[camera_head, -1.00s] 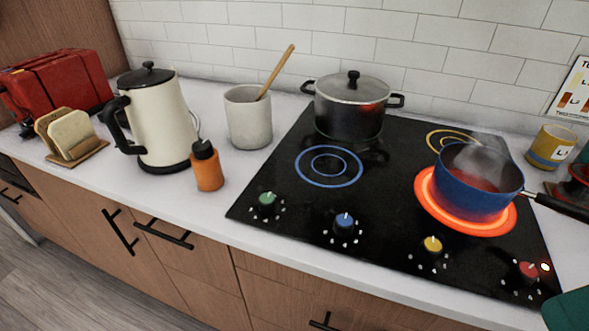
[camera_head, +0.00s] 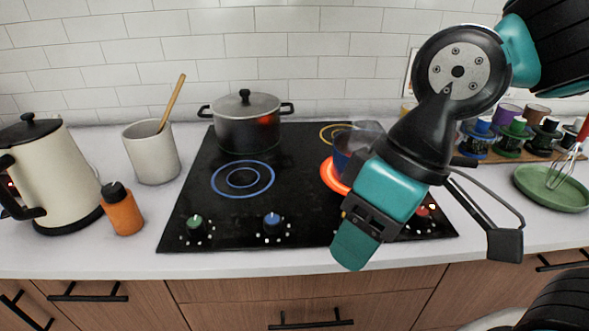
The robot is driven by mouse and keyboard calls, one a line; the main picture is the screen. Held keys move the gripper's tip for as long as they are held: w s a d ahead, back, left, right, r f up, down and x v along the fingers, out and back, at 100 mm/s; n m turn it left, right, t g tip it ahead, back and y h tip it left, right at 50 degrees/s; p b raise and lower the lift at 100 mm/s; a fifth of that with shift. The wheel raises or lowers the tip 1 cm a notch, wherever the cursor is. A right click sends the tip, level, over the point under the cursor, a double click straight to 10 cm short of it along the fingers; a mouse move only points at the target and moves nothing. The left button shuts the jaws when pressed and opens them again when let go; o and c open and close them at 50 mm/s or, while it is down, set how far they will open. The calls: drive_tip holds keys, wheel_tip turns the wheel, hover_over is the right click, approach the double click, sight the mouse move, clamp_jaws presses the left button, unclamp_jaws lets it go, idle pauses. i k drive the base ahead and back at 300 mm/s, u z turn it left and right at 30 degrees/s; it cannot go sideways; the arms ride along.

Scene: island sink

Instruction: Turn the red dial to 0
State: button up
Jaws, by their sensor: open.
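The red dial (camera_head: 423,211) is at the front right of the black cooktop (camera_head: 300,225), just right of my gripper in the picture. It is small here, and its pointer setting cannot be read. My gripper (camera_head: 358,238), teal and black, hangs over the front right of the cooktop with its fingers pointing down and left. It is open, with nothing seen in it, and apart from the red dial in the picture. The yellow dial is hidden behind it. The blue pot (camera_head: 345,150) on the glowing orange burner (camera_head: 330,175) is partly hidden by my arm.
A lidded dark pot (camera_head: 247,125) stands at the back. Green (camera_head: 195,222) and blue (camera_head: 272,219) dials line the front left. A kettle (camera_head: 50,180), orange bottle (camera_head: 122,212) and utensil cup (camera_head: 152,155) stand left. A green plate (camera_head: 553,190) lies right. The white counter edge runs in front.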

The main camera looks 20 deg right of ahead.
sight(420, 218)
drive_tip(key=u, duration=0.8)
drive_tip(key=k, duration=0.35)
drive_tip(key=z, duration=1.25)
